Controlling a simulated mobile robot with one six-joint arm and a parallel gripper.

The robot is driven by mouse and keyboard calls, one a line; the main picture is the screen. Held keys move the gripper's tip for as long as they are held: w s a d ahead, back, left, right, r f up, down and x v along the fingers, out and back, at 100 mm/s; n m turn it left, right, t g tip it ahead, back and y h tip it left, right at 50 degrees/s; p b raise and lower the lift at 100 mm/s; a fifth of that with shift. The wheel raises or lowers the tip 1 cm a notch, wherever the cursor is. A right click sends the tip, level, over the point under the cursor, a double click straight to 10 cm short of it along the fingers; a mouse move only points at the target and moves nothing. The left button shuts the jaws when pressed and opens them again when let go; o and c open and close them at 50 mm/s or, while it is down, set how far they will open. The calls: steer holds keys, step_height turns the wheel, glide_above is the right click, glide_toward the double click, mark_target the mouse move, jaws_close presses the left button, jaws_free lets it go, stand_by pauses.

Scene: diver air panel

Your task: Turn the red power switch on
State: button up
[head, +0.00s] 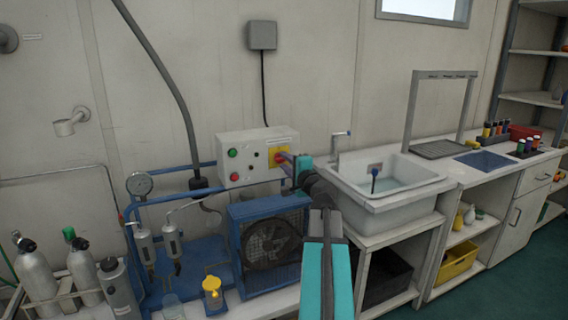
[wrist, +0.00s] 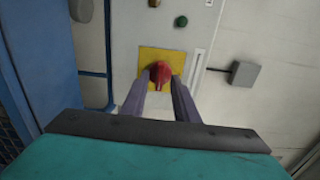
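The red power switch (wrist: 159,73) is a red knob on a square yellow plate (wrist: 147,55) on the front of a pale control box (head: 250,143). In the head view the yellow plate (head: 272,156) shows at the box's right end, with the knob partly hidden by my gripper (head: 287,164). In the wrist view my gripper (wrist: 159,82) points at the knob, its two grey fingers apart on either side of the knob's near part. I cannot tell whether either finger touches it. The knob's exact angle is unclear.
A green button (head: 233,153) and a red button (head: 235,177) sit on the box's left part. A blue pipe frame (head: 160,200) and a fan guard (head: 268,240) lie below. A sink (head: 385,185) stands close at right. Gas cylinders (head: 38,275) stand at left.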

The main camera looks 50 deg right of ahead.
steer(key=b+v, duration=1.1)
steer(key=v, duration=0.2)
stand_by(0.9)
steer(key=shift+s+a, duration=0.1)
steer(key=shift+s, duration=0.1)
stand_by(0.5)
